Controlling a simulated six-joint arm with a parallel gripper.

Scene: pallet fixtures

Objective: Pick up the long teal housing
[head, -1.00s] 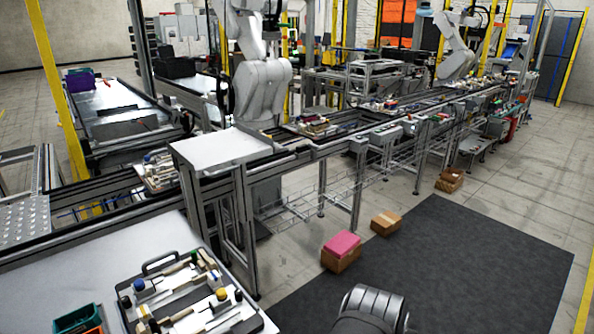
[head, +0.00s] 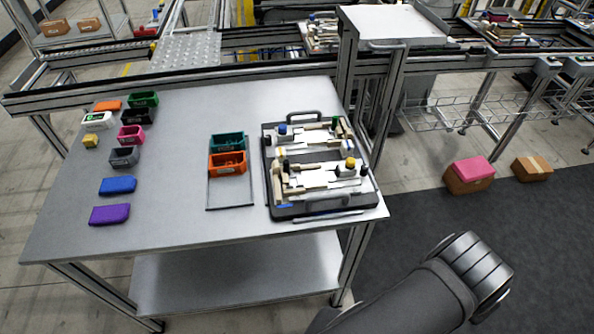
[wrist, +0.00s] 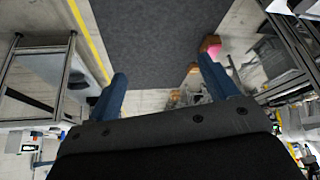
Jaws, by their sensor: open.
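The teal housing (head: 227,142) is an open box-like part on the grey table, just behind an orange housing (head: 228,164) of similar shape. Both are at a thin rectangular frame (head: 230,207) left of the black pallet tray (head: 281,212). My gripper (wrist: 161,66) shows in the wrist view as two blue fingers spread apart with nothing between them. It points over the dark floor mat, away from the teal housing. The head view shows part of my arm at lower right, but not the fingers.
Several coloured parts stand at the table's left, including a blue block (head: 118,185), a purple block (head: 110,214) and a green bin (head: 143,98). The tray holds a fixture with clamps. A conveyor (head: 200,65) runs behind.

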